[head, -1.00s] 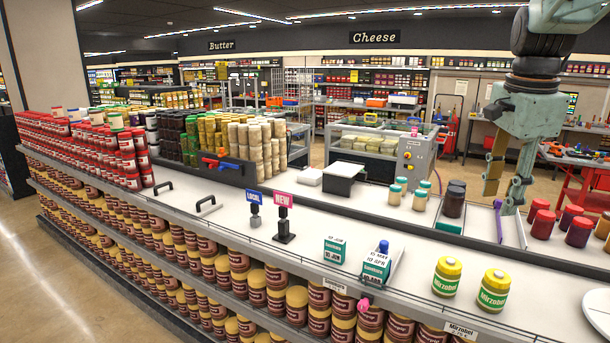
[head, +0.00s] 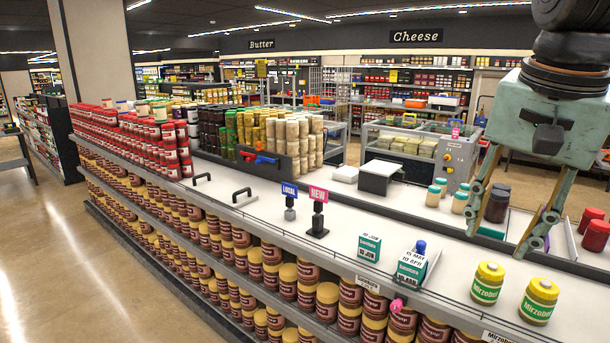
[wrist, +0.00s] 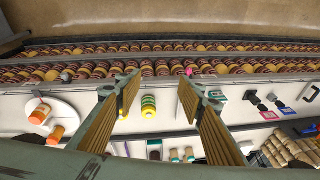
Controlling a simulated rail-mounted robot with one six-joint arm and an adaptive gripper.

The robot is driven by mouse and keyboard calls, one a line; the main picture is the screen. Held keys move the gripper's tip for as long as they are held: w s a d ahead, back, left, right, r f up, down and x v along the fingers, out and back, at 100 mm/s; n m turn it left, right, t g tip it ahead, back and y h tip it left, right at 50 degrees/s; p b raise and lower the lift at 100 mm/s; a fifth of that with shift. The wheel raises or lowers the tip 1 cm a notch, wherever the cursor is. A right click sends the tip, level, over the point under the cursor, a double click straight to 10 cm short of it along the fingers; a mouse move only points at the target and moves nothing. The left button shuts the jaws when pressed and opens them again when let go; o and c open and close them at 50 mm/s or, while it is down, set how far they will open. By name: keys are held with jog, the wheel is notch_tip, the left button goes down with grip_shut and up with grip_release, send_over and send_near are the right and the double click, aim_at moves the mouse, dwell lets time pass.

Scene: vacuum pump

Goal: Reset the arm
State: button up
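My gripper (head: 498,235) hangs from my arm at the right of the head view, fingers pointing down over the white counter (head: 345,228). Its two fingers are spread wide apart. In the wrist view my gripper (wrist: 158,88) also shows open, with nothing between the ridged finger pads. Two green jars with yellow lids, the left one (head: 487,283) and the right one (head: 539,300), stand on the counter in front of the gripper. A yellow-and-green jar (wrist: 149,106) shows below the gap between the fingers in the wrist view.
A label box with a blue top (head: 413,264), a pink sign (head: 318,200) and a blue sign (head: 290,198) stand on the counter. Red jars (head: 595,236) are at the right. Stacked red jars (head: 140,145) fill the far left. The wrist view shows a white plate (wrist: 62,108).

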jog(key=s+a+f+n, duration=0.3)
jog(key=s, duration=0.3)
jog(key=s+a+f+n+b, duration=0.1)
jog(key=s+a+f+n, duration=0.2)
jog(key=s, duration=0.2)
jog(key=s+a+f+n+t+y+b, duration=0.1)
jog(key=s+a+f+n, duration=0.2)
jog(key=s, duration=0.3)
jog(key=shift+s+a, duration=0.3)
jog(key=shift+a, duration=0.2)
jog(key=shift+f, duration=0.2)
notch_tip(320, 180, down, 4)
jog(key=b, duration=0.4)
jog(key=shift+r, duration=0.1)
